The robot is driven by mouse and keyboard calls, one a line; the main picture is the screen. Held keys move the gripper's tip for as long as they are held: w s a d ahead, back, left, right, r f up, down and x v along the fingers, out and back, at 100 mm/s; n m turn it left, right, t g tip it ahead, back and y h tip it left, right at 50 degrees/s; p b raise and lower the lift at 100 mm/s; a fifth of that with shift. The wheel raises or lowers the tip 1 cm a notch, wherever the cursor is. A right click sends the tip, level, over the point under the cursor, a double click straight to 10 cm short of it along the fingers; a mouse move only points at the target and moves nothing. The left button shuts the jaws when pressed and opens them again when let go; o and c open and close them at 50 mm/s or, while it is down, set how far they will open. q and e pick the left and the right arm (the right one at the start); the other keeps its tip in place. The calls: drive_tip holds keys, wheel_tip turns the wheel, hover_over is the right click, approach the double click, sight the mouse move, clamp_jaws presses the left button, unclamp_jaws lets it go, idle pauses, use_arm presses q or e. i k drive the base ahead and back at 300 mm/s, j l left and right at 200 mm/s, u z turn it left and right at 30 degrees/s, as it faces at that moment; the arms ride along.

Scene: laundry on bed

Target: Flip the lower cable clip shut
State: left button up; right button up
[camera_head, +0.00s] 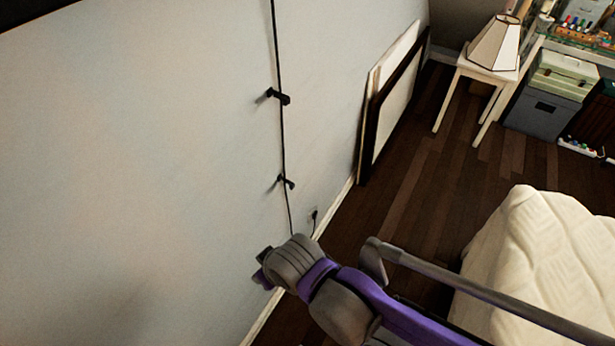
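A thin black cable (278,50) runs down the pale wall. The lower cable clip (287,182) is small and dark and sits on the cable, with parts sticking out to both sides; it is too small to tell clearly how its flap stands. The upper cable clip (279,97) is on the same cable higher up. My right gripper (263,271) is near the wall, below and left of the lower clip and apart from it. Its fingers are small and partly hidden by the wrist, so their opening does not show. My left gripper is out of view.
A wall outlet (314,215) with a plug is right of the cable's low end. Framed panels (392,108) lean on the wall. A bed (545,255) is at the right. A stool (487,72) with a lamp (495,43) stands at the back. Dark wood floor (425,185) lies between.

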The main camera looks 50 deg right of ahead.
sight(291, 184)
drive_tip(key=z, duration=1.4)
